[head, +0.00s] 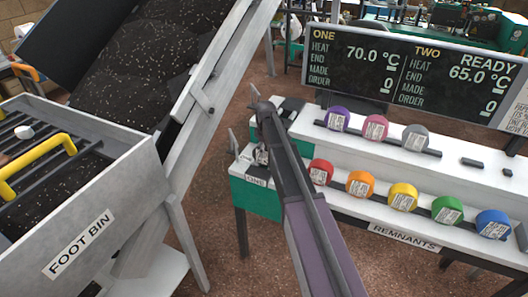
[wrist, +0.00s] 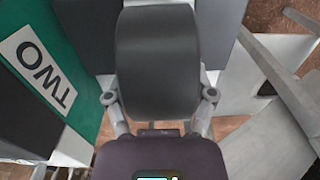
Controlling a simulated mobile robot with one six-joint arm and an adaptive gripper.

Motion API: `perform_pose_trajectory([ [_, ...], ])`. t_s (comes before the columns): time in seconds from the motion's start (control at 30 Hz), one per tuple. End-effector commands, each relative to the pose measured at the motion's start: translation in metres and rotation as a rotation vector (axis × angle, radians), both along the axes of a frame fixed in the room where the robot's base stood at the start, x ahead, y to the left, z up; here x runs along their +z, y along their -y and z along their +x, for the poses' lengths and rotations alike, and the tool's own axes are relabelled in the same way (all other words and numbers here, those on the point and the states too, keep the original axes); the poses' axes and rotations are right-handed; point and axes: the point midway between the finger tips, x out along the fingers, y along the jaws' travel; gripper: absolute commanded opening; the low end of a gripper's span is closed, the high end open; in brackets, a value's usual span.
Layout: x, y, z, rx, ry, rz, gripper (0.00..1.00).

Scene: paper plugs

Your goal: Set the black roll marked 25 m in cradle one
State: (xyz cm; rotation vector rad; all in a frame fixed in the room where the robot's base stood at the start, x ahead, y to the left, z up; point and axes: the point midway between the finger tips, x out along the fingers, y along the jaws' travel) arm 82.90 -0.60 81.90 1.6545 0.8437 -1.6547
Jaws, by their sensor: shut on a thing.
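The black roll (wrist: 158,62) fills the upper middle of the wrist view. My gripper (wrist: 159,97) is shut on it, with one finger at each side. No 25 m marking shows on the side facing the wrist camera. In the head view my arm reaches up past the green and white machine, and my wrist (head: 264,112) hides part of it. A label reading ONE (head: 256,181) sits on the machine's front left, beside my arm. Cradle one itself cannot be made out clearly. A green panel labelled TWO (wrist: 46,75) shows at the left of the wrist view.
Several coloured rolls, including red (head: 321,172), orange (head: 360,184) and purple (head: 337,119), stand on the remnants racks at right. A display (head: 400,80) reads 70.0 °C for ONE and READY, 65.0 °C for TWO. The foot bin (head: 90,235) and a sloped chute (head: 150,65) stand at left.

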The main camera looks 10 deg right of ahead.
Motion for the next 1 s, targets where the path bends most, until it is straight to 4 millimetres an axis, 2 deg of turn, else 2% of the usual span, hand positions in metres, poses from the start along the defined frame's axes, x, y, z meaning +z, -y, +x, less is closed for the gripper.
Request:
perform_pose_trajectory([
  [0.2, -0.0044, 0.0001, -0.0001, 0.000, 0.000, 0.000, 0.14],
  [0.23, -0.0036, 0.0001, 0.0000, 0.000, 0.000, 0.000, 0.77],
  [0.3, -0.0030, 0.0001, 0.0000, 0.000, 0.000, 0.000, 0.98],
  [0.33, -0.0030, 0.0001, 0.0000, 0.000, 0.000, 0.000, 1.00],
  [1.0, 0.0036, 0.0005, 0.0000, -0.001, 0.000, 0.000, 1.00],
])
